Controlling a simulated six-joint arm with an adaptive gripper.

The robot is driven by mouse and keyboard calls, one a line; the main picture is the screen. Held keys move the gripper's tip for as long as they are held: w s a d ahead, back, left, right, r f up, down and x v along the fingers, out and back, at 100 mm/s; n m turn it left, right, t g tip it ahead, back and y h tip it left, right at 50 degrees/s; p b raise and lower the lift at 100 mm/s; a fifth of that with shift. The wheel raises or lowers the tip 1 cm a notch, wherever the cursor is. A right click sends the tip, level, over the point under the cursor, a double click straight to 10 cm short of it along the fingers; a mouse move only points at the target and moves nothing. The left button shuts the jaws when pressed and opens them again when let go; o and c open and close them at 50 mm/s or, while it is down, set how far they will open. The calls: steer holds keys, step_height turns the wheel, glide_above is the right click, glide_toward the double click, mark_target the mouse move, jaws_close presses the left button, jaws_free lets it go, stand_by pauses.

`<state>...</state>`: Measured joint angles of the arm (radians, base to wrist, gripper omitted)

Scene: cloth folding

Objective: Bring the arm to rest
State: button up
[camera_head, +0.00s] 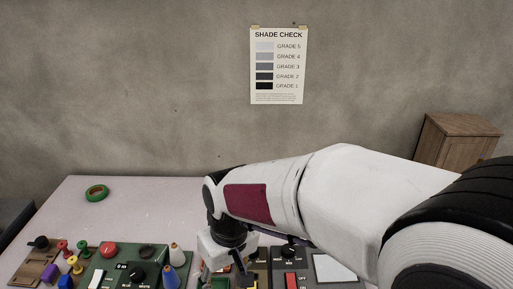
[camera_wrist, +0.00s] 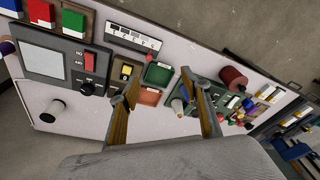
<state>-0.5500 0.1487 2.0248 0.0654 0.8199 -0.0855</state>
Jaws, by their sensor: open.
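My arm (camera_head: 330,195) reaches in from the right in the head view, white with a dark red panel, and bends down over the table. My gripper (camera_head: 224,262) hangs from its end above the panels at the table's front; its fingertips are hard to make out there. In the wrist view my gripper (camera_wrist: 160,92) is open, with its two brownish fingers well apart. I see nothing held between them. Panels and small items show beyond and between the fingers. No cloth is recognisable in either view.
The pale table (camera_head: 130,205) is clear toward the back except for a green tape ring (camera_head: 97,193). Control panels, cones (camera_head: 176,255) and spools crowd its front. A wooden cabinet (camera_head: 452,143) stands at the right. A shade chart (camera_head: 279,65) hangs on the wall.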

steer(key=s+d+r+m+t, duration=0.1)
steer(key=s+d+r+m, duration=0.1)
steer(key=d, duration=0.6)
steer(key=s+d+r+m+t+h, duration=0.1)
steer(key=s+d+r+m+t, duration=0.1)
steer(key=s+d+r, duration=0.2)
steer(key=s+d+r+m+t, duration=0.1)
steer(key=s+d+r+m, duration=0.1)
steer(key=s+d, duration=0.6)
steer(key=d+r, duration=0.1)
steer(key=d, duration=0.2)
steer(key=shift+d+r+m, duration=0.25)
steer(key=shift+d+m, duration=0.15)
steer(key=shift+o, duration=0.4)
